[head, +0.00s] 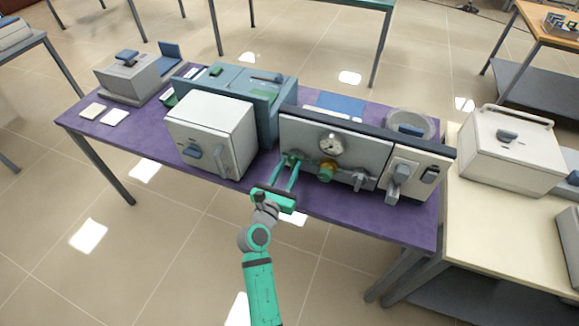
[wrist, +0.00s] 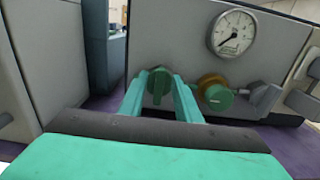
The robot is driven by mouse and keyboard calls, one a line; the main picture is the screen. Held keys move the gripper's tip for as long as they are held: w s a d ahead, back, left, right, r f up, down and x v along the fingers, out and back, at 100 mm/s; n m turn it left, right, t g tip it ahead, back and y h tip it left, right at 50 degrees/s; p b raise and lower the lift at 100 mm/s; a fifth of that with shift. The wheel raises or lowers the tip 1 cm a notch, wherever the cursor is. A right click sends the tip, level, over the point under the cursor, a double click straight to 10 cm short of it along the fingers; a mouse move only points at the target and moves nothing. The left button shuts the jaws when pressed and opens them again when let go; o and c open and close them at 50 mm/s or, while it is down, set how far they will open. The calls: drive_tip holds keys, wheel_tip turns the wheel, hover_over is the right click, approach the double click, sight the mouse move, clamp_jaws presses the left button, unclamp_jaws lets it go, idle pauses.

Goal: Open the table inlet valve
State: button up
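A grey panel box (head: 307,131) with a round gauge (head: 331,143) stands on the purple table (head: 385,211). Its front carries a green knob (wrist: 159,82) at the left, a brass-collared knob with a green face (head: 327,171) in the middle, and a grey lever knob (head: 361,180) at the right. No label tells which one is the table inlet valve. My gripper (head: 289,168) reaches to the left green knob. In the wrist view its two fingers (wrist: 160,95) stand on either side of this knob, apart, with small gaps visible. Firm contact cannot be seen.
A white furnace (head: 212,134) stands close on the left of the panel, with a blue-grey unit (head: 268,92) behind it. A grey switch box with a lever (head: 402,176) is at the panel's right end. The floor in front of the table is clear.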

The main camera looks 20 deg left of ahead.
drive_tip(key=shift+w, duration=0.3)
clamp_jaws()
